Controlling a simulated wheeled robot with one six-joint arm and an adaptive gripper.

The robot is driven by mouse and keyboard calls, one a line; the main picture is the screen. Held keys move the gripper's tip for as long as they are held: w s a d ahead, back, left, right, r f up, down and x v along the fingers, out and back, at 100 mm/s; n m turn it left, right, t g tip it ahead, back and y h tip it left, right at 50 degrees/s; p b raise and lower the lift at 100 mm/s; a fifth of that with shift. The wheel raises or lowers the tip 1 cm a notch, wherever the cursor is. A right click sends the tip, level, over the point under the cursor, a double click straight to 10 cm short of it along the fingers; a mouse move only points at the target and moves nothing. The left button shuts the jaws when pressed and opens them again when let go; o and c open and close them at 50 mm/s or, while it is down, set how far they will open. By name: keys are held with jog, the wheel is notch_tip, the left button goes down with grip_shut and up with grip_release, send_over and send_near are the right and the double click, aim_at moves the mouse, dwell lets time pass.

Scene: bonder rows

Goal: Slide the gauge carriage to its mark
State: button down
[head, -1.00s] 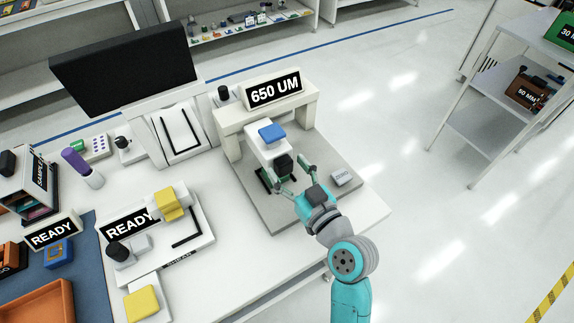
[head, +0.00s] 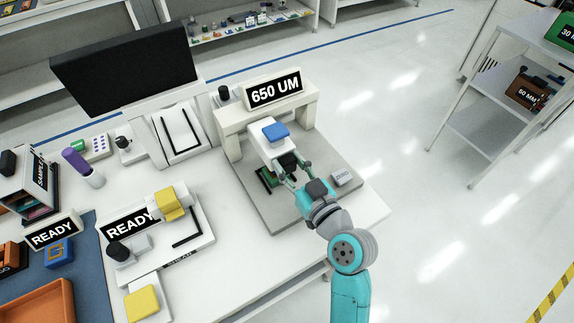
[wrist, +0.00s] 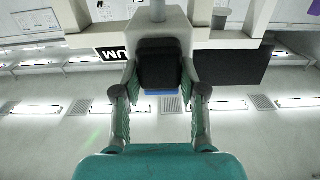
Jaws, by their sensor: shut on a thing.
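The gauge carriage (head: 273,146) is a white block with a blue top, standing under the white gantry with the 650 UM display (head: 275,89). A black grip block (head: 287,161) sticks out of its front. My gripper (head: 289,172) is shut on this black block, one finger on each side. In the wrist view the black block (wrist: 160,66) fills the space between the two fingers of my gripper (wrist: 160,90). I cannot make out the carriage's mark.
A small grey ZERO block (head: 342,176) sits on the plate, right of my gripper. A shear station with a yellow part (head: 171,204) and READY sign (head: 128,221) stands to the left. A dark monitor (head: 125,68) stands behind. Open floor lies right of the bench.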

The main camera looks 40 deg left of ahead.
jog(key=w+d, duration=0.4)
jog(key=w, duration=0.6)
jog(key=shift+w+d, duration=0.25)
jog(key=shift+w, duration=0.1)
jog(key=c, duration=0.6)
grip_release()
jog(key=shift+w, duration=0.15)
jog(key=shift+c, duration=0.2)
jog(key=shift+d, duration=0.15)
jog(key=v, duration=1.2)
jog(key=shift+f, duration=0.1)
